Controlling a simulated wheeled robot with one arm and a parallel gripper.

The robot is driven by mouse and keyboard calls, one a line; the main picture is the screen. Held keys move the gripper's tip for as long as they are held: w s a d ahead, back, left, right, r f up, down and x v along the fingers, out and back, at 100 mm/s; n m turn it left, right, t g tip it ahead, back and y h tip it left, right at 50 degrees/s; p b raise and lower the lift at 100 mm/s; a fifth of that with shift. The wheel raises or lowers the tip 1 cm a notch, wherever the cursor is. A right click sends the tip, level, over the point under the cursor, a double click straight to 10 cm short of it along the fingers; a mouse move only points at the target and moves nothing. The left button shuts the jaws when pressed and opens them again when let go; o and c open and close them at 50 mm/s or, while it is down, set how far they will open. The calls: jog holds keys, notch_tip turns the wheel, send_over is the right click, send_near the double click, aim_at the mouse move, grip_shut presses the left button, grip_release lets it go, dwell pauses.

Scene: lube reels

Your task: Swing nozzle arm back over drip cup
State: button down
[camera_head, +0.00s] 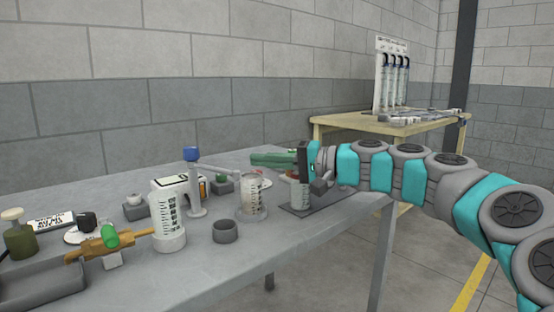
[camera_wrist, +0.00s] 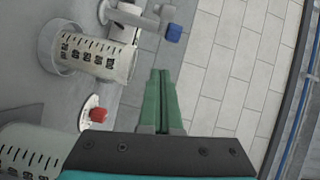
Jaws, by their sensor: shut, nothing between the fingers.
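The nozzle stand is a light grey post (camera_head: 196,190) with a blue knob (camera_head: 191,154) on top. Its nozzle arm (camera_head: 218,170) reaches right, its end at the clear graduated beaker (camera_head: 253,197). In the wrist view the blue knob (camera_wrist: 173,33), nozzle arm (camera_wrist: 135,16) and beaker (camera_wrist: 95,52) show at the top. A small dark grey round cup (camera_head: 226,231), which looks like the drip cup, stands on the bench in front of the post, apart from the arm's end. My gripper (camera_head: 254,158) has green fingers, shut and empty, right of the post and behind the beaker; they also show in the wrist view (camera_wrist: 160,74).
A second graduated beaker (camera_head: 299,192) stands on a dark mat under my wrist. A white graduated bottle (camera_head: 168,219) stands left of the post. A red knob (camera_wrist: 98,114) on a white disc lies between the beakers. Bench surface (camera_head: 215,276) at the front is clear.

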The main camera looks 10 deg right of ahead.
aim_at(221, 170)
jog(key=a, duration=0.4)
jog(key=shift+a+f, duration=0.15)
jog(key=shift+a, duration=0.15)
jog(key=shift+s+a+f, duration=0.25)
jog(key=shift+s+a, duration=0.45)
jog(key=shift+s+a+m+t+h+b, duration=0.3)
jog(key=shift+s+a+m+t+h, duration=0.15)
jog(key=shift+s+m+t+h, duration=0.45)
jog(key=shift+s+a+m+t+h+b, duration=0.25)
jog(key=shift+s+a+m+t+h, duration=0.15)
jog(key=shift+m+t, duration=0.5)
jog(key=shift+w+d, duration=0.1)
jog(key=shift+w, duration=0.05)
